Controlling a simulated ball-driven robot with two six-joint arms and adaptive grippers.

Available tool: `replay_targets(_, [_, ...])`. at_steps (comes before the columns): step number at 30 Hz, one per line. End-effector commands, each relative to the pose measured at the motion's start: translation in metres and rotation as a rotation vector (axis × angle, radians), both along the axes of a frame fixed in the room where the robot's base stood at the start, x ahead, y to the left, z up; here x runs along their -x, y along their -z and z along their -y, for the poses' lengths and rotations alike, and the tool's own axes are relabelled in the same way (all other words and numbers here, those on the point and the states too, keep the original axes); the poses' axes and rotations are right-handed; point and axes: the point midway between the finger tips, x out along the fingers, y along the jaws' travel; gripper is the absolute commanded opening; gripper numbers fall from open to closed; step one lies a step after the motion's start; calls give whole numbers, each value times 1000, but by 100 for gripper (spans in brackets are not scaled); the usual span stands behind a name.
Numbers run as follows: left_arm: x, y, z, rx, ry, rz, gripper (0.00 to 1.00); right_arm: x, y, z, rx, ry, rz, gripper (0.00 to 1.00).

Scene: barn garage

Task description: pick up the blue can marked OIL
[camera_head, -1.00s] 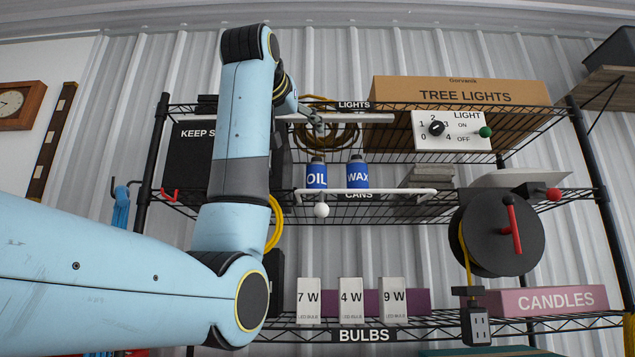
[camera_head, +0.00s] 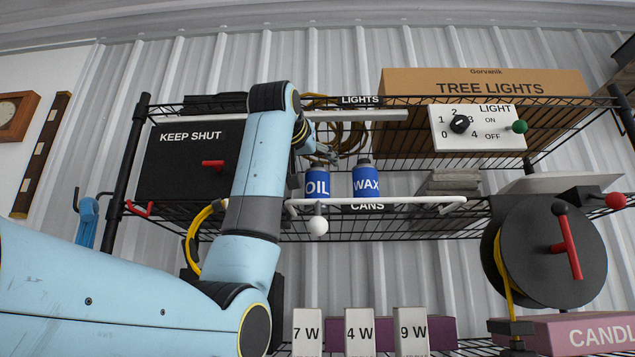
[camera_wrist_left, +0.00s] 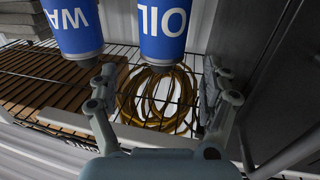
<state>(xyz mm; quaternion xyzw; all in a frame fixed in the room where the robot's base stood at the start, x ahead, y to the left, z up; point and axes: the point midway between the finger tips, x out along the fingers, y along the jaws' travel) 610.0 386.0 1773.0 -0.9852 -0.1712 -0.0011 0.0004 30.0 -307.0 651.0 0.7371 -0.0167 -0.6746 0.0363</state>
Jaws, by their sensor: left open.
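The blue can marked OIL (camera_head: 317,183) stands upright on the middle shelf, behind a white rail (camera_head: 400,203). The blue can marked WAX (camera_head: 366,182) stands just right of it. My left gripper (camera_head: 326,156) is open and empty, close above the OIL can's dark top in the head view. In the left wrist view the OIL can (camera_wrist_left: 163,30) appears upside down, lined up with the gap between the open fingers (camera_wrist_left: 158,80). The WAX can (camera_wrist_left: 73,28) is beside one finger there. I cannot tell whether a finger touches either can. My right gripper is not in view.
A white ball knob (camera_head: 317,226) sticks out in front of the OIL can. The upper shelf holds a LIGHT switch box (camera_head: 477,130) and a TREE LIGHTS carton (camera_head: 560,85). A KEEP SHUT box (camera_head: 180,170) stands left, a cable reel (camera_head: 580,235) right.

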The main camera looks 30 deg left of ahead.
Motion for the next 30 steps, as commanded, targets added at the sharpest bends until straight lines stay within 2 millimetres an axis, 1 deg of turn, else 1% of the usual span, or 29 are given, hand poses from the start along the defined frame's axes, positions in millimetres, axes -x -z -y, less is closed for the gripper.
replay_targets(2, [-7, -1, -2, 1, 0, -2, 82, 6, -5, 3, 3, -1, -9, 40])
replay_targets(4, [-11, -2, -4, 1, 0, -1, 82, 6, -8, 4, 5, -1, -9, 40])
replay_targets(10, [-34, -10, -16, 0, 0, -4, 82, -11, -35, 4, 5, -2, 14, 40])
replay_targets(12, [-44, -10, -20, 1, 0, -4, 82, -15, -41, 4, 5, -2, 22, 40])
replay_targets(16, [-55, -7, -23, 2, 0, -2, 82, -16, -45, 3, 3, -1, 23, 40])
replay_targets(23, [-56, -5, -24, 1, 1, -1, 82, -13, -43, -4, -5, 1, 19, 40])
replay_targets(30, [-56, -5, -23, 1, 1, -1, 51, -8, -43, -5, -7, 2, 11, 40])
